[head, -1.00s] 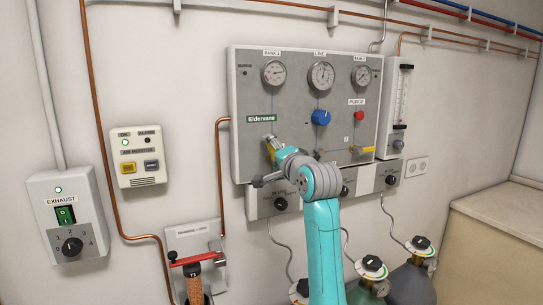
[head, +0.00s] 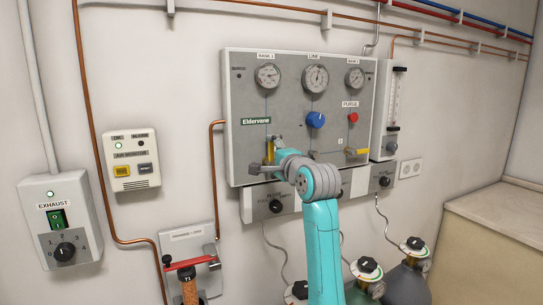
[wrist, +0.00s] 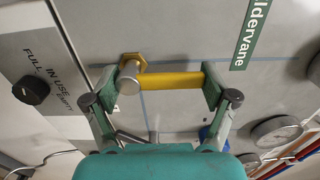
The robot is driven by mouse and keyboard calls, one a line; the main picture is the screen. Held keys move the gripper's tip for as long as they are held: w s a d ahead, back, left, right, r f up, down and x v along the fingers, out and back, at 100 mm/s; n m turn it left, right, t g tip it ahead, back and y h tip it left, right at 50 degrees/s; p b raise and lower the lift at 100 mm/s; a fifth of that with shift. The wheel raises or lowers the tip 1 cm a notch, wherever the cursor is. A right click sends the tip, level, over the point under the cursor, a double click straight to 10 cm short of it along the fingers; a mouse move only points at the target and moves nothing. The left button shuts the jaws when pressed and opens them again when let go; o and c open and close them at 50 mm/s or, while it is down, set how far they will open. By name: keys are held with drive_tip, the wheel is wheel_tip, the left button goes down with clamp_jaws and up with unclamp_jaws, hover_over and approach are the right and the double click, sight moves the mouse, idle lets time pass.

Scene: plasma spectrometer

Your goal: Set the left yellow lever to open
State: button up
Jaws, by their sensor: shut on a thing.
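The left yellow lever (wrist: 175,80) is between the fingers of my gripper (wrist: 158,86) in the wrist view. Its handle runs from a brass nut and silver pivot cap along the blue line on the panel, towards the gauges. The handle's free end meets one finger; the other finger is by the pivot cap. In the head view the left lever (head: 270,153) is partly hidden by my gripper (head: 272,148) and looks about upright. The right yellow lever (head: 357,152) lies about level.
The grey panel (head: 240,85) carries several gauges, a blue knob (head: 315,120) and a red purge button (head: 352,118). A lower strip has black knobs (head: 275,206). A copper pipe (head: 213,170) runs left of the panel. Gas cylinders (head: 408,280) stand below right.

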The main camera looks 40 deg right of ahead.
drive_tip(key=shift+r, duration=0.25)
drive_tip(key=o, duration=1.5)
drive_tip(key=shift+f, duration=0.1)
drive_tip(key=v, duration=1.2)
